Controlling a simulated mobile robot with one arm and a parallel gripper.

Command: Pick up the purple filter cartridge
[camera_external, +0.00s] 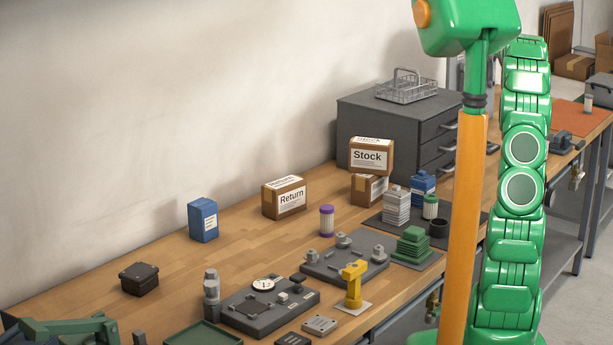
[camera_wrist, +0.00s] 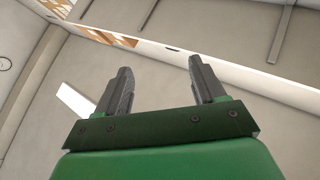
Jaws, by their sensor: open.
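The purple filter cartridge (camera_external: 326,221) stands upright on the wooden bench. It has a purple cap and a pale ribbed body. It is behind the dark grey plate with metal fittings and to the right of the Return box. My gripper (camera_wrist: 160,88) shows in the wrist view with its two dark fingers apart and nothing between them. The wrist view shows only walls and ceiling behind the fingers, and no cartridge. In the external view I cannot make out the fingers.
A grey plate (camera_external: 345,262) with fittings and a yellow stand (camera_external: 354,286) are in front. Bare wood (camera_external: 245,245) lies left of the cartridge.

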